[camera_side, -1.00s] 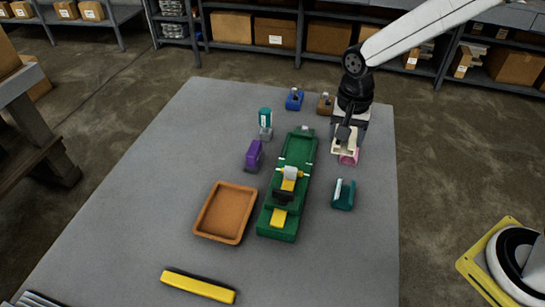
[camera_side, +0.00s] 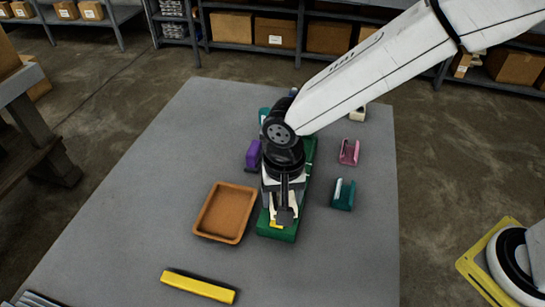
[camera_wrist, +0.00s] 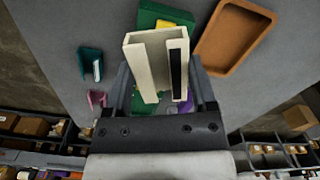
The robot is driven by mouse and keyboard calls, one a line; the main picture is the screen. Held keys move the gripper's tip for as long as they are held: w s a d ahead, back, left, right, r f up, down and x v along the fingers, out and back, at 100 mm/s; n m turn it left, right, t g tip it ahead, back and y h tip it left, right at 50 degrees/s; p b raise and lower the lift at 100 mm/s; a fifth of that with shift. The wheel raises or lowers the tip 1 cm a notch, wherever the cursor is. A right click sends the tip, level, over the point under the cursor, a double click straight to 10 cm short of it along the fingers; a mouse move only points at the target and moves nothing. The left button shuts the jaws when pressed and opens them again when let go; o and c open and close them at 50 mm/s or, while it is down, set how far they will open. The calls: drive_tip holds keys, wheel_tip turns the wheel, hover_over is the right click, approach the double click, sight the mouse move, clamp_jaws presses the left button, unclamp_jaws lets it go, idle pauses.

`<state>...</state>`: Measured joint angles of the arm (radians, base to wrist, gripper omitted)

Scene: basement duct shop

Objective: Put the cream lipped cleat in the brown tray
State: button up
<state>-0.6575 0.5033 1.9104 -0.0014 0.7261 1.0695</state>
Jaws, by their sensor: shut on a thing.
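The cream lipped cleat (camera_wrist: 148,62) is between the fingers of my gripper (camera_wrist: 160,92), which is shut on it. In the wrist view it is a cream channel with a dark strip along one wall. In the side view my gripper (camera_side: 284,198) is over the near part of the green fixture, with some of the cream cleat (camera_side: 279,214) showing beside the fingers. The brown tray (camera_side: 198,232) lies just left of the fixture and looks empty. The tray also shows at upper right in the wrist view (camera_wrist: 262,45).
The green fixture (camera_side: 272,232) stands right of the tray, mostly hidden by my arm. A purple piece (camera_side: 253,154), teal piece (camera_side: 343,195), pink piece (camera_side: 349,152) and another cream piece (camera_side: 357,113) stand around. A yellow bar (camera_side: 198,287) lies at the front.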

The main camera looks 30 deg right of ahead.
sight(227, 217)
drive_tip(key=shift+s+a+f, duration=0.1)
drive_tip(key=shift+s+a, duration=0.15)
drive_tip(key=shift+a, duration=0.25)
drive_tip(key=w+a+f, duration=0.2)
drive_tip(key=w, duration=0.1)
drive_tip(key=w+a+f, duration=0.2)
drive_tip(key=w+f, duration=0.1)
drive_tip(key=w, duration=0.1)
drive_tip(key=w+a+f, duration=0.2)
drive_tip(key=w+f, duration=0.1)
drive_tip(key=shift+w+a, duration=0.15)
drive_tip(key=shift+w, duration=0.1)
drive_tip(key=shift+w+a+f, duration=0.35)
drive_tip(key=shift+w+f, duration=0.15)
drive_tip(key=shift+f, duration=0.15)
drive_tip(key=shift+w+a+f, duration=0.1)
drive_tip(key=shift+w+f, duration=0.15)
drive_tip(key=shift+f, duration=1.6)
drive_tip(key=shift+f, duration=0.1)
